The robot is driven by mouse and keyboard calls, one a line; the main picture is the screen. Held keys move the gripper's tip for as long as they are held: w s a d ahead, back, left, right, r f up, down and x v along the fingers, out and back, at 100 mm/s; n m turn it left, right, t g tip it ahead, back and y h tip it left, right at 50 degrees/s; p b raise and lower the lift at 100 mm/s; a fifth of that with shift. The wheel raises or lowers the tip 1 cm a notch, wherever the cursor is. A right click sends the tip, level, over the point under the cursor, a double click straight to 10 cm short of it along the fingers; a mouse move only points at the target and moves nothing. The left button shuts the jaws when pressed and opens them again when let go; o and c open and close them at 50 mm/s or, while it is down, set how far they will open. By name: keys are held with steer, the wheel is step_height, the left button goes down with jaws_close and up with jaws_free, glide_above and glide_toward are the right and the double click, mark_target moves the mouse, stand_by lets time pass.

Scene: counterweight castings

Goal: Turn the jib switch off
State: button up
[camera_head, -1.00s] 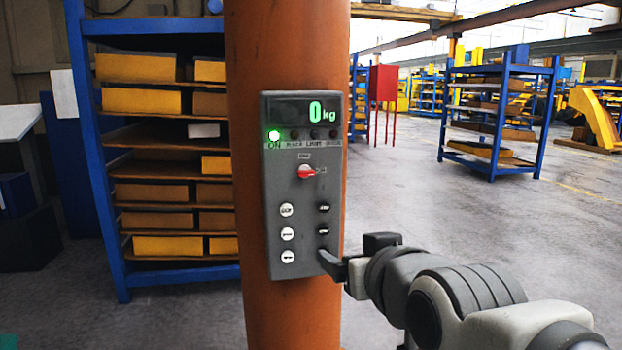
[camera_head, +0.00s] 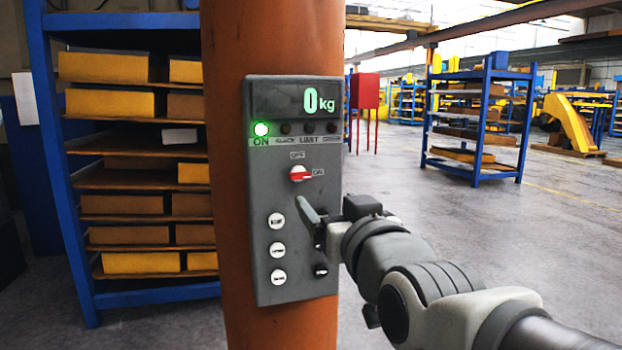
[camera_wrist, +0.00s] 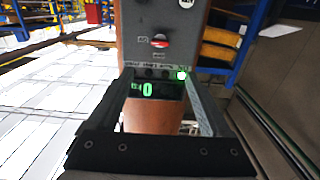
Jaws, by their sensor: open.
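The jib switch (camera_head: 299,174) is a small red and white rotary knob on the grey control panel (camera_head: 262,215), with a label above it and another to its right. Its red pointer lies sideways towards the right label, which seems to read ON. The green lamp (camera_head: 261,129) above ON is lit and the display (camera_head: 305,100) reads 0 kg. My gripper (camera_head: 312,220) is open and empty, below and right of the knob, in front of the panel's lower right. In the wrist view the knob (camera_wrist: 159,41) appears beyond the fingers (camera_wrist: 167,100), not between them.
The panel is fixed to an orange column (camera_head: 222,200). White round buttons (camera_head: 277,250) sit below the knob; my gripper hides part of the right-hand buttons. A blue rack (camera_head: 55,170) with yellow boxes stands behind at left.

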mark_target(302, 175)
steer(key=x, duration=1.6)
steer(key=shift+w+a+f+b, duration=0.1)
steer(key=shift+w+b, duration=0.15)
steer(key=shift+b, duration=0.15)
jaws_close()
